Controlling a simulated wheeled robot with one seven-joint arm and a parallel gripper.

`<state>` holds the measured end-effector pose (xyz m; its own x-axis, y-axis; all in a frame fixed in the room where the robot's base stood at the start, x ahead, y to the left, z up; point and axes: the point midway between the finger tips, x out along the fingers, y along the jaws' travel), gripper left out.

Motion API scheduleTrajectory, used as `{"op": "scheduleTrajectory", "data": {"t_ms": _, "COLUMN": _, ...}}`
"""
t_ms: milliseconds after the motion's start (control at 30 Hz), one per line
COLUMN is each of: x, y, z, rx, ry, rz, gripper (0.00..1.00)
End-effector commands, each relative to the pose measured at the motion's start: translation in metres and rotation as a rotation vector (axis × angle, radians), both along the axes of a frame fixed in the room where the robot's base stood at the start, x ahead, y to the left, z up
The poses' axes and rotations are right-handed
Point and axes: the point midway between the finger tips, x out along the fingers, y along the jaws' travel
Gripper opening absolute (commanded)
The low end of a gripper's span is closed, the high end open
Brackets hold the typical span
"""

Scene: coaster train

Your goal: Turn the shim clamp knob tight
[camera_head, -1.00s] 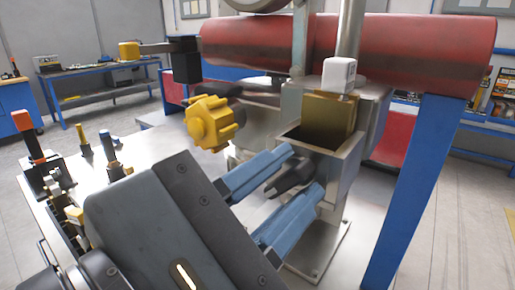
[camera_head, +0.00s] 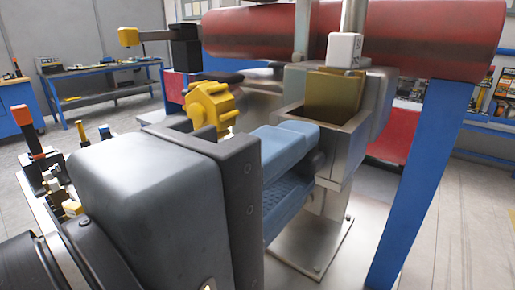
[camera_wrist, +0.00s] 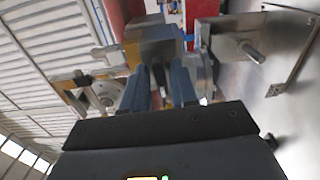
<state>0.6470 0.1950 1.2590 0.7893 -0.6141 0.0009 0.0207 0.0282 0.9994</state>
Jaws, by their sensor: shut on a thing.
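The shim clamp knob (camera_head: 318,161) is a small dark knob on the side of a metal box-shaped holder (camera_head: 345,150). A brass-coloured shim block (camera_head: 335,97) stands in the holder's open top. My gripper (camera_head: 312,158) has blue fingers, one above the other, shut on the knob, whose body they mostly hide. In the wrist view my gripper (camera_wrist: 160,72) points away from the camera, with its fingers on either side of the dark knob. How tight the knob is cannot be told.
A yellow lobed handwheel (camera_head: 210,103) stands close behind my gripper. A white block (camera_head: 344,50) sits above the shim. A red cylinder (camera_head: 240,35) spans the back, and a blue post (camera_head: 415,180) stands at right. A tooling rack (camera_head: 45,160) is at left.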

Motion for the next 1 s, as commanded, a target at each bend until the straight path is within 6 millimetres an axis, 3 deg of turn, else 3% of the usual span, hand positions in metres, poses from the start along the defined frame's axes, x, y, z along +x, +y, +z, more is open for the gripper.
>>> {"op": "scheduleTrajectory", "data": {"t_ms": 700, "x": -0.0008, "y": -0.0014, "z": -0.0027, "rx": 0.058, "ry": -0.038, "rz": -0.006, "gripper": 0.00}}
{"op": "scheduleTrajectory", "data": {"t_ms": 733, "x": -0.0008, "y": -0.0014, "z": -0.0028, "rx": 0.058, "ry": -0.038, "rz": -0.006, "gripper": 0.30}}
{"op": "scheduleTrajectory", "data": {"t_ms": 833, "x": -0.0006, "y": -0.0011, "z": -0.0025, "rx": 0.057, "ry": -0.039, "rz": -0.005, "gripper": 0.38}}
{"op": "scheduleTrajectory", "data": {"t_ms": 1000, "x": -0.0004, "y": -0.0007, "z": -0.0017, "rx": 0.056, "ry": -0.040, "rz": -0.003, "gripper": 0.38}}
